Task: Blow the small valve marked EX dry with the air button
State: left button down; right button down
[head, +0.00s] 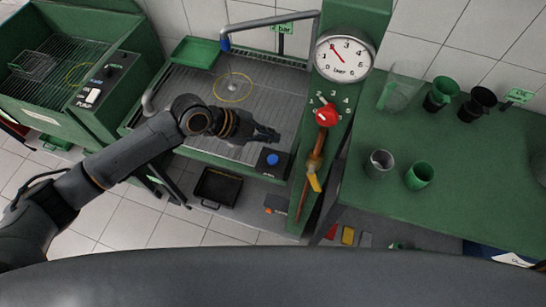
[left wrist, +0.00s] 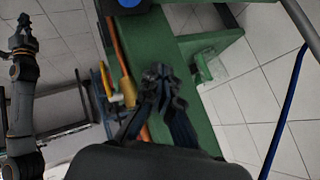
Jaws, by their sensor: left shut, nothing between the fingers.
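A small pale valve (head: 233,86) stands on the grated green wash bench inside a yellow ring; its EX mark is too small to read. The air button (head: 272,160) is a blue dome on a black box at the bench's front right corner; it also shows at the top edge of the left wrist view (left wrist: 129,3). My left gripper (head: 274,136) is shut and empty, above the bench just behind the button and apart from it; its fingertips show in the left wrist view (left wrist: 164,76). My right gripper (left wrist: 25,24) shows small at the left of that view.
A bent air pipe with a blue nozzle (head: 225,43) reaches over the bench. A green post carries a gauge (head: 345,53), a red knob (head: 326,115) and a yellow lever (head: 314,180). Several cups, one grey (head: 379,164), stand on the right-hand table. A black tray (head: 217,187) lies below.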

aim_at(270, 160)
pick_arm(q)
jog(key=shift+f+b, duration=3.1)
jog(key=shift+f, duration=1.15)
jog(key=shift+f+b, duration=0.4)
jog(key=shift+f+b, duration=0.55)
jog(key=shift+f, duration=0.05)
jog(key=shift+r, duration=0.1)
jog(key=shift+r+p, duration=0.7)
jog(key=shift+r, duration=0.2)
